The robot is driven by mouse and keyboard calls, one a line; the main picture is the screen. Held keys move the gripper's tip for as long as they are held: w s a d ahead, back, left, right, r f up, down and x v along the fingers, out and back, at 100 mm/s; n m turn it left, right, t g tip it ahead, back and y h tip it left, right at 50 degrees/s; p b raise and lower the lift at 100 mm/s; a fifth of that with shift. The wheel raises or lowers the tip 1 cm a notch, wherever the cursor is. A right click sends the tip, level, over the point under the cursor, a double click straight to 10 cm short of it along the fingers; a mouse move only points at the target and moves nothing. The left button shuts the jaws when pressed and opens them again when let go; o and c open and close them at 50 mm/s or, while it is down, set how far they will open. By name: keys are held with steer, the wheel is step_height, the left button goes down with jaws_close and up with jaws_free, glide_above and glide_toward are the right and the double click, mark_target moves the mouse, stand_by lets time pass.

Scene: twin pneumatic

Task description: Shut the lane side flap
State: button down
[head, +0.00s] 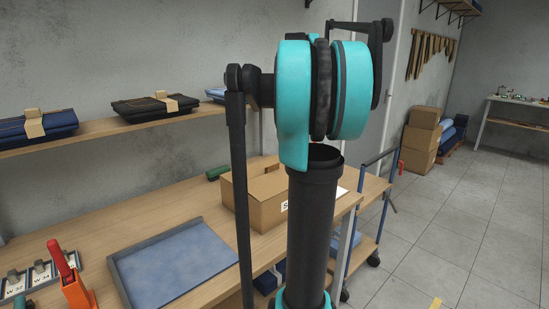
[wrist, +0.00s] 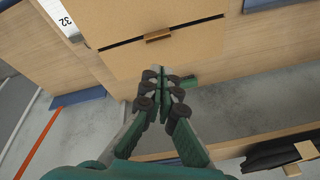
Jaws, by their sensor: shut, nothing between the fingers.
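The cardboard box (head: 262,207) stands on the wooden bench, partly hidden behind my arm in the head view. In the wrist view its cardboard top (wrist: 125,62) lies just beyond my fingertips, crossed by a dark straight seam with a small brown tab (wrist: 158,36) on it. I cannot tell which flap is the lane side one or whether any flap stands raised. My gripper (wrist: 161,80) is shut and empty at the near edge of the box in the wrist view; whether it touches is unclear. It does not show in the head view.
A green object (wrist: 189,81) lies beside my fingertips. A blue tray (head: 175,262) and an orange tool with a red handle (head: 72,275) are on the bench. A wall shelf (head: 100,132) holds folded clothes. Open floor (head: 440,230) lies to the right.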

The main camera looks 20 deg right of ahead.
steer(key=n, duration=0.5)
glide_above(274, 172)
steer(key=shift+n, duration=0.3)
step_height(274, 172, down, 14)
steer(key=shift+d+r, duration=0.1)
steer(key=shift+w+f+g, duration=0.4)
steer(key=shift+f+g, duration=0.35)
steer(key=shift+g, duration=0.05)
steer(key=shift+r, duration=0.15)
